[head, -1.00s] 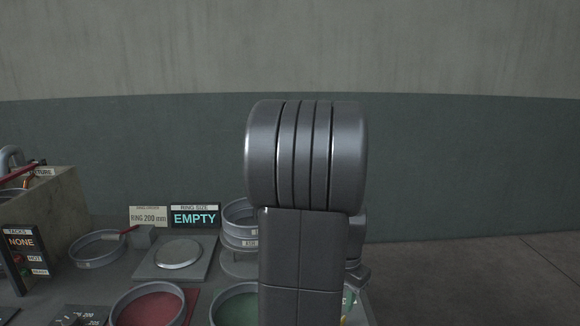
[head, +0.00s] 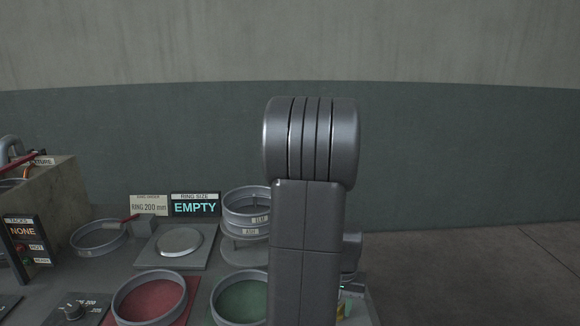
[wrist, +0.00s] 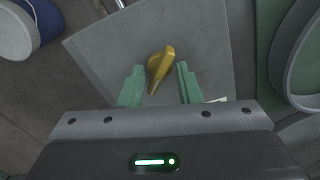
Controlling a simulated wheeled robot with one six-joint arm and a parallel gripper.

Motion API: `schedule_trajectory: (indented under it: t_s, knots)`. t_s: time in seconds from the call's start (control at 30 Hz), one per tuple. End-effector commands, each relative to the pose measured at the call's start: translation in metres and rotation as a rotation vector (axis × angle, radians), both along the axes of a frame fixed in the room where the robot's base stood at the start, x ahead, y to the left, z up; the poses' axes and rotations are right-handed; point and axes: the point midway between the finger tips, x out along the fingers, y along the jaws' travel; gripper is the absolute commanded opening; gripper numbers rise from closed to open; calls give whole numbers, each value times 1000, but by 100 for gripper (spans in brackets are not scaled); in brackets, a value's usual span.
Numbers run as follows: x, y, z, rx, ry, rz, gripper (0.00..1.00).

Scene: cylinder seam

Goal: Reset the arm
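My arm stands upright in the head view, and its dark links cover part of the bench. In the wrist view my gripper (wrist: 160,85) points down with its two green fingers apart. A yellow handle-like thing (wrist: 161,66) shows between and beyond the fingertips, over a grey plate (wrist: 205,40). I cannot tell its height below the fingers, but the fingers do not appear to touch it.
The bench holds a red round tray (head: 150,298), a green round tray (head: 240,300), stacked rings (head: 247,208), a round pad (head: 180,242) and a loose ring (head: 98,238). A sign (head: 195,205) reads EMPTY. A tacks panel (head: 27,243) reads NONE. The floor at right is clear.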

Motion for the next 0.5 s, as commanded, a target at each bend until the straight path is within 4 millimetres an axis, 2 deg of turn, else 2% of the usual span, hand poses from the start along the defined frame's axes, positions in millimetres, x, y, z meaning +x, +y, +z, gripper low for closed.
schedule_trajectory:
  t_s: [0.5]
  knots:
    - [0,0,0,0,0,370,31]
